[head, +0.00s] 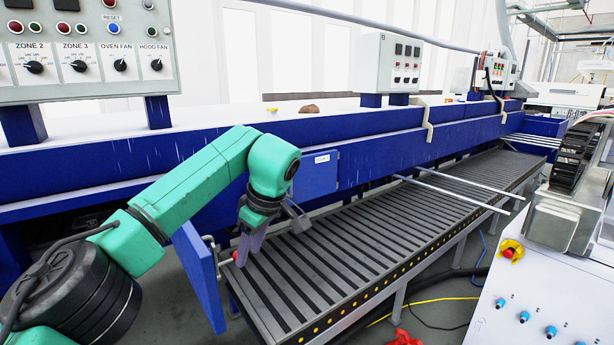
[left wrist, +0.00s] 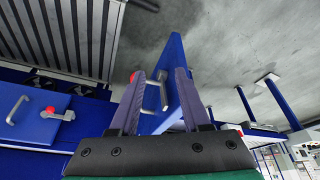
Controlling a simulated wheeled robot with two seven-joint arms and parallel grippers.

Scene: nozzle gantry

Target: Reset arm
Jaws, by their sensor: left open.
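My left gripper (head: 249,248) points down from the green arm, beside an open blue door panel (head: 199,277) at the near end of the slatted conveyor (head: 340,240). In the left wrist view its two fingers (left wrist: 160,80) are spread apart and hold nothing. The door (left wrist: 181,85) shows edge-on between them, with its metal handle (left wrist: 152,97) seen in the gap. I cannot tell whether the fingers touch it. A red knob (left wrist: 133,77) shows at the left finger's tip. My right gripper is not in view.
A closed blue door (left wrist: 35,118) with a handle and red knob is left in the wrist view. A control panel (head: 85,45) stands above the long blue machine frame. A white cabinet (head: 545,300) with blue knobs is at right. Grey floor lies below.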

